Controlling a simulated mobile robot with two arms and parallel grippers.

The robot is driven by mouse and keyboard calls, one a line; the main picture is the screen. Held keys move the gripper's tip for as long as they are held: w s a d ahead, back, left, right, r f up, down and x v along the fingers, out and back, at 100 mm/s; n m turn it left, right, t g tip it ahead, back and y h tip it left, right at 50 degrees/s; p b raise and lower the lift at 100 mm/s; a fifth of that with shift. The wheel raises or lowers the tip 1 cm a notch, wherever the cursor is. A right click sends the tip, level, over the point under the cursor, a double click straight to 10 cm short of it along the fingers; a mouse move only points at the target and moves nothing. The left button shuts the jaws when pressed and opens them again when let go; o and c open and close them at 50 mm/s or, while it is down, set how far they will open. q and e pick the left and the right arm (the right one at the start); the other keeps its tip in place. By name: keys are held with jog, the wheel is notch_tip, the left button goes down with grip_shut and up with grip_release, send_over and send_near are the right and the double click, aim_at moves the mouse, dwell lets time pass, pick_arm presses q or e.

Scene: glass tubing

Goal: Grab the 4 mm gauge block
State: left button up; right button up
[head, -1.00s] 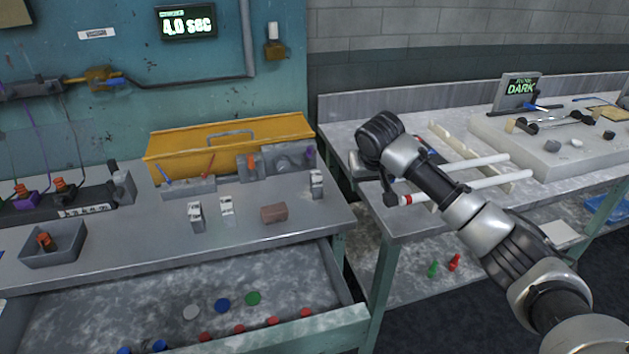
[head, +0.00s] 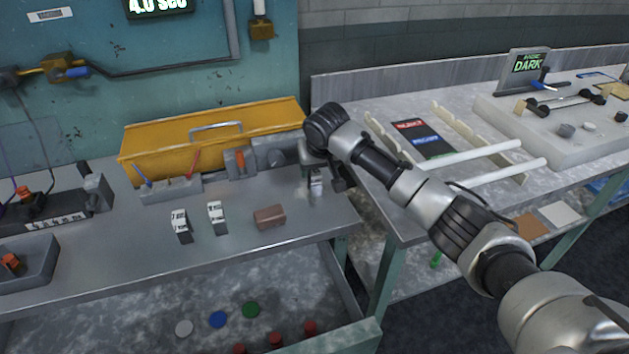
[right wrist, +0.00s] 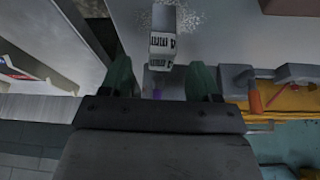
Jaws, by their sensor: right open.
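Three small silver blocks with printed labels stand on the grey bench: the left one (head: 181,226), the middle one (head: 216,217) and the right one (head: 316,184). Their markings are too small to read, so I cannot tell which is 4 mm. My right gripper (head: 313,155) is over the right block, pointing down. In the right wrist view, my right gripper (right wrist: 161,82) is open, with its green fingers apart. A labelled block (right wrist: 162,45) shows just beyond the fingertips, in line with the gap between them. No contact is visible. My left gripper is not in view.
A yellow toolbox (head: 215,140) and a grey holder (head: 170,190) stand behind the blocks. A brown block (head: 269,217) lies left of the right block. An open drawer (head: 130,310) is below. The second table (head: 380,205) is to the right, across a gap.

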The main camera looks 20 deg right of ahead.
aim_at(315, 173)
jog(key=x, duration=0.4)
jog(key=shift+a+f+p, duration=0.15)
jog(key=shift+f+p, duration=0.05)
jog(key=shift+p, duration=0.1)
jog(key=shift+w+f, duration=0.3)
jog(key=shift+f, duration=0.25)
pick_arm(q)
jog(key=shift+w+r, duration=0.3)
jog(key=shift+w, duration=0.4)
pick_arm(e)
jog(key=c, duration=1)
jog(key=shift+r, duration=0.1)
jog(key=shift+c, duration=0.2)
